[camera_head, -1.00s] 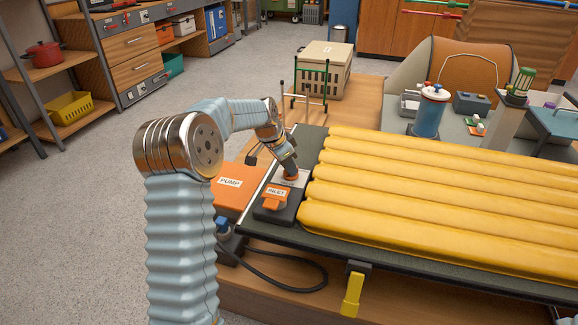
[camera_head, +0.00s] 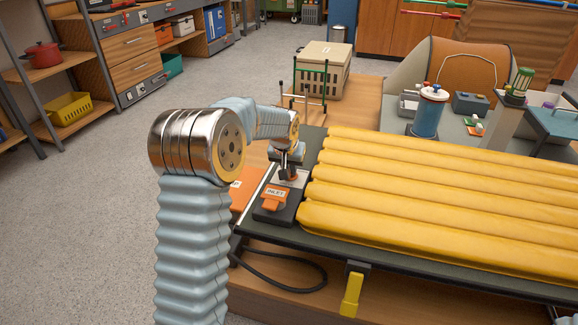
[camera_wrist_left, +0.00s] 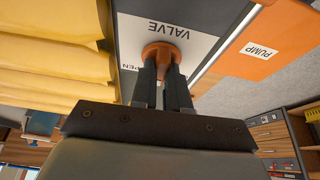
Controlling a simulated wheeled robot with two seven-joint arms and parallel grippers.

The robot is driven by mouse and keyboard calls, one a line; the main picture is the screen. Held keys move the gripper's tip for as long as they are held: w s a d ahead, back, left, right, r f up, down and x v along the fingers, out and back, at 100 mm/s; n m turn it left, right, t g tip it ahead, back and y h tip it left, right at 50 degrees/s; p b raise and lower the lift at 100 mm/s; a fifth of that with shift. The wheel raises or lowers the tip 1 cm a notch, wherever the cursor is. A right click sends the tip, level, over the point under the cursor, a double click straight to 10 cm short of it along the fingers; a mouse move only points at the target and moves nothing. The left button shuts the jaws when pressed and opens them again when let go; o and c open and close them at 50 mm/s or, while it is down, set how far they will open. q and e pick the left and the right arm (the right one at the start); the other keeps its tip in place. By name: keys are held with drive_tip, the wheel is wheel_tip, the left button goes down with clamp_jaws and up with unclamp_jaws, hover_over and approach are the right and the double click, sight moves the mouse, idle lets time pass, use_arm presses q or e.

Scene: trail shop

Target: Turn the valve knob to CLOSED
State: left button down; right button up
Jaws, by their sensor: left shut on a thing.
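The valve knob (camera_wrist_left: 158,49) is small, round and orange in the left wrist view. It stands on a white plate (camera_wrist_left: 190,45) lettered VALVE, with a partly hidden word ending in "PEN" beside it. My left gripper (camera_wrist_left: 162,68) is shut on the knob, with a dark finger on each side of it. In the head view my left gripper (camera_head: 288,172) points down at the white plate (camera_head: 299,180) at the left end of the yellow mattress (camera_head: 420,190), and it hides the knob. Any knob pointer and the CLOSED marking cannot be made out. My right gripper is not in view.
An orange INLET fitting (camera_head: 273,197) sits just in front of the plate. The orange pump (camera_wrist_left: 262,45) is beside the table, mostly behind my arm in the head view. A black hose (camera_head: 300,286) loops below. A green-and-black rack (camera_head: 305,100) stands behind the gripper.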

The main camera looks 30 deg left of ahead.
use_arm(q)
drive_tip(key=n, duration=0.2)
drive_tip(key=n+y, duration=0.1)
drive_tip(key=n, duration=0.1)
drive_tip(key=shift+w+d+r+n+g+y, duration=0.1)
drive_tip(key=shift+d+n+g+y, duration=0.05)
drive_tip(key=shift+n+g+y, duration=0.15)
drive_tip(key=shift+w+n+g+y+p, duration=0.1)
drive_tip(key=shift+n+g+y+p, duration=0.5)
drive_tip(key=shift+n, duration=1.3)
drive_tip(key=c, duration=1.1)
unclamp_jaws()
drive_tip(key=v, duration=1.3)
drive_tip(key=shift+d+r, duration=0.1)
drive_tip(key=shift+r, duration=0.25)
